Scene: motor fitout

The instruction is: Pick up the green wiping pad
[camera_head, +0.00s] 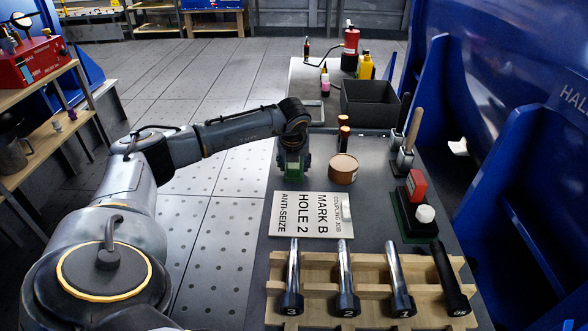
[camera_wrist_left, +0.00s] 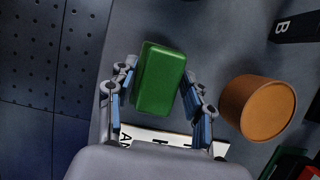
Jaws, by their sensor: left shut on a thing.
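The green wiping pad (camera_wrist_left: 160,80) is a green block between the two fingers of my left gripper (camera_wrist_left: 160,95) in the left wrist view. The fingers press on its two sides. In the head view my left gripper (camera_head: 292,165) points down over the grey bench, left of the round brown tin, and a bit of the green pad (camera_head: 293,173) shows at it. I cannot tell whether the pad touches the bench. My right gripper is in neither view.
A brown round tin (camera_head: 343,168) stands close on the right. A white sign (camera_head: 311,214) lies in front, then a wooden rack (camera_head: 375,262) with several bolts. A red-handled block (camera_head: 416,187) is right.

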